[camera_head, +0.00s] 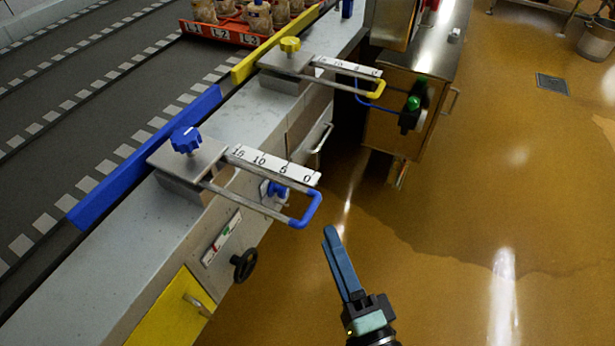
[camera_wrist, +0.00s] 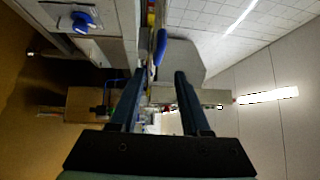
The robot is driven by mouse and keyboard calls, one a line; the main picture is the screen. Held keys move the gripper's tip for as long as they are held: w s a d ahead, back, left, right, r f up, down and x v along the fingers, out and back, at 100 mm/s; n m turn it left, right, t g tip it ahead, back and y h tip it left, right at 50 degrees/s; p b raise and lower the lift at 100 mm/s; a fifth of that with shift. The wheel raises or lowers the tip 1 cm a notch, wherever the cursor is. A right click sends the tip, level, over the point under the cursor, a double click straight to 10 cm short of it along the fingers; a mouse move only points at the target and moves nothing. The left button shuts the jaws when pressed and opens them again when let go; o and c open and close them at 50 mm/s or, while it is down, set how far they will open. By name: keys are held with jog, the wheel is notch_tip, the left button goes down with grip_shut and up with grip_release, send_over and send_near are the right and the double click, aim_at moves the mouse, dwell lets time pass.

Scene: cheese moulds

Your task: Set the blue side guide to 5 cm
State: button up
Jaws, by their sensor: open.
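The blue side guide (camera_head: 145,157) is a long blue rail along the conveyor's near edge. A blue star knob (camera_head: 186,139) stands on its bracket. Two rods run out from the bracket to a blue U-shaped handle (camera_head: 305,212), beside a white scale (camera_head: 272,165) marked 15, 10, 5, 0. The handle lies out beyond the 0 end; I cannot read an exact setting. My gripper (camera_head: 332,235) is open and empty, right of and slightly below the handle, apart from it. In the wrist view, a blue bar (camera_wrist: 160,47), probably the handle, shows ahead between the fingertips.
A yellow guide (camera_head: 290,44) with its own scale and handle sits farther along. A second blue knob (camera_head: 277,189) and a black handwheel (camera_head: 244,265) are on the cabinet front. A red crate (camera_head: 218,32) of jars is on the conveyor. The floor at right is open.

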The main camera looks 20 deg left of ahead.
aim_at(306, 193)
jog(key=w+a+m, duration=0.1)
jog(key=w+a, duration=0.6)
jog(key=a, duration=0.1)
jog(key=shift+r+m, duration=0.35)
jog(key=shift+m, duration=0.05)
jog(key=shift+w, duration=0.1)
jog(key=shift+d, duration=0.1)
grip_shut()
jog(key=shift+r, duration=0.1)
